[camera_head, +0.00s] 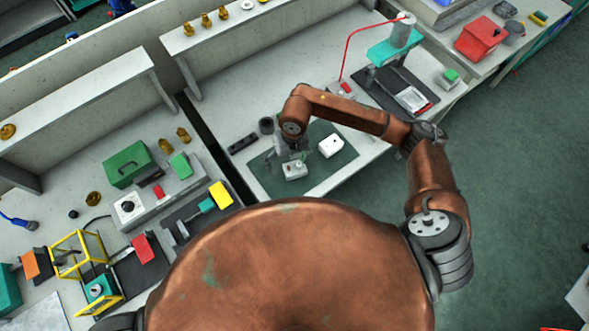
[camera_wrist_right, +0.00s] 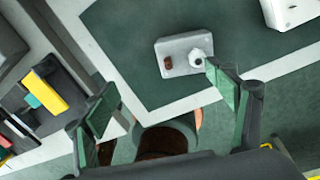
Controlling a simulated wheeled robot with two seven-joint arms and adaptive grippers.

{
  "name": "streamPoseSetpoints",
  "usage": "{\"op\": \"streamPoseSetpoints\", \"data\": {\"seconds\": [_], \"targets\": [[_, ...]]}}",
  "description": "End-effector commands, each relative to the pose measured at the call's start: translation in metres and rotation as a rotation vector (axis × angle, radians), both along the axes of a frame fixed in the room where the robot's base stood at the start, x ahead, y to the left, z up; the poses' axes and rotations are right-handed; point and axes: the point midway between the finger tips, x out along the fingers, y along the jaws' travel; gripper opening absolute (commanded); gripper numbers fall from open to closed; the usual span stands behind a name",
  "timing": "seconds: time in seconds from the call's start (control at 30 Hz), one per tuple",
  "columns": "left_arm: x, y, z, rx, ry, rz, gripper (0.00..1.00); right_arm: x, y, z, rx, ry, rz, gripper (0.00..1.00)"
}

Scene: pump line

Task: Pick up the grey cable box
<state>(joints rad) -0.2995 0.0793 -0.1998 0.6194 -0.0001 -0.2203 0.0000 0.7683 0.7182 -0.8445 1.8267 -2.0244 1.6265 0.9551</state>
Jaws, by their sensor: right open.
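The grey cable box (camera_head: 294,171) sits on a dark green mat (camera_head: 318,180) on the middle bench. In the right wrist view the cable box (camera_wrist_right: 180,53) is a small light grey block with a round pale fitting at one end and a reddish-brown knob at the other. My right gripper (camera_head: 291,150) is just behind it in the head view. In the right wrist view my right gripper (camera_wrist_right: 163,92) is open, with nothing between its fingers. One fingertip appears close to the pale fitting; I cannot tell whether they touch. My left gripper is not in view.
A white box (camera_head: 331,147) stands on the mat, right of the cable box. A black strip (camera_head: 243,144) and a dark round cup (camera_head: 266,125) are at the mat's back left. The mat's front right is clear.

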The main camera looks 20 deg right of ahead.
Motion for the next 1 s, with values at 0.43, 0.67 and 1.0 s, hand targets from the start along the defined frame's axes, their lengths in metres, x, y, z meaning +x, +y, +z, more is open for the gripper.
{"op": "streamPoseSetpoints", "data": {"seconds": [0.43, 0.67, 1.0], "targets": [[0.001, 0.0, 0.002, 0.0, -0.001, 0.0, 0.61, 0.01, -0.031, -0.03, -0.12, -0.016, -0.031, 0.79], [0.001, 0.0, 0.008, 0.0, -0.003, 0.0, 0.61, 0.003, -0.031, -0.058, -0.12, -0.013, -0.03, 0.79], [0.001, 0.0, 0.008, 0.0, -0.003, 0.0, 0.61, 0.005, -0.03, -0.079, -0.118, -0.017, -0.028, 0.79]]}}
